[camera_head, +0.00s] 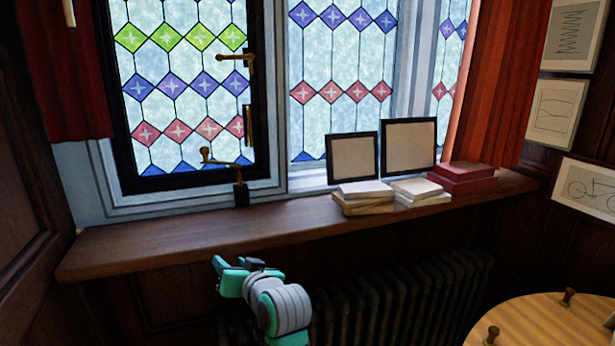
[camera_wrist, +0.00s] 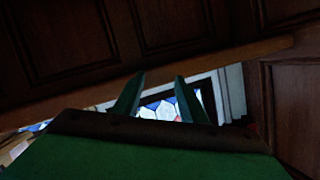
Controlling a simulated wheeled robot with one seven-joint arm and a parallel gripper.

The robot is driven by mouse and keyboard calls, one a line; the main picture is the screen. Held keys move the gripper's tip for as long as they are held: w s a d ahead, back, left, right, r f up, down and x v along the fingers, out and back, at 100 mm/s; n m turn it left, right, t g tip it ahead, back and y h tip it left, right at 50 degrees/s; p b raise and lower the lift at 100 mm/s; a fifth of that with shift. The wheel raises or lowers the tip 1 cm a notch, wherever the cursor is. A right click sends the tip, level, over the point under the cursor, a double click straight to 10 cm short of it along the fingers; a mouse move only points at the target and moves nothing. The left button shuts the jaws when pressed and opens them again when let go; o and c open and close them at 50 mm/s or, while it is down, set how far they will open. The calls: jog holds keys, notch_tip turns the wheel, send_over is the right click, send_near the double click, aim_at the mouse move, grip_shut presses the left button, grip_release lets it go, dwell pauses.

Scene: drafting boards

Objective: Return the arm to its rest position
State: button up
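My arm (camera_head: 282,305) shows in teal and grey at the bottom of the head view, reaching up from the lower edge. My gripper (camera_head: 228,265) is at its end, in front of the wooden window sill's front edge and apart from other things as far as I can tell. In the wrist view my gripper (camera_wrist: 159,82) shows two dark teal fingers standing apart with a clear gap between them. It is open and holds nothing. Part of a stained-glass window (camera_wrist: 165,105) shows between and behind the fingers.
The wooden sill (camera_head: 150,238) runs across the view. Two frames, including a black one (camera_head: 353,158), book stacks (camera_head: 364,190) and red boxes (camera_head: 465,172) stand on its right half. A radiator (camera_head: 400,300) is below it. A round wooden table (camera_head: 550,322) is at lower right.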

jog(key=s+d+f+m+t+h, duration=0.1)
jog(key=s+d+f, duration=0.2)
jog(key=f, duration=0.6)
jog(key=s+d+f+m+t+h, duration=0.1)
jog(key=s+d+f+m+h, duration=0.15)
jog(key=f, duration=0.65)
jog(key=s+d+f+h, duration=0.1)
jog(key=s+d+f, duration=0.2)
jog(key=s+f, duration=0.3)
jog(key=s+d+f+h, duration=0.1)
jog(key=s+d+f, duration=0.2)
jog(key=s+f, duration=0.3)
jog(key=s+d+f+m+h, duration=0.1)
jog(key=s+d+f+h, duration=0.2)
jog(key=s, duration=0.7)
jog(key=s+d+r+n, duration=0.1)
jog(key=s+d, duration=0.1)
jog(key=s, duration=1)
jog(key=s+d+r+n+t, duration=0.1)
jog(key=s+r, duration=0.1)
jog(key=s, duration=0.9)
jog(key=shift+s+d, duration=0.35)
jog(key=shift+s, duration=0.05)
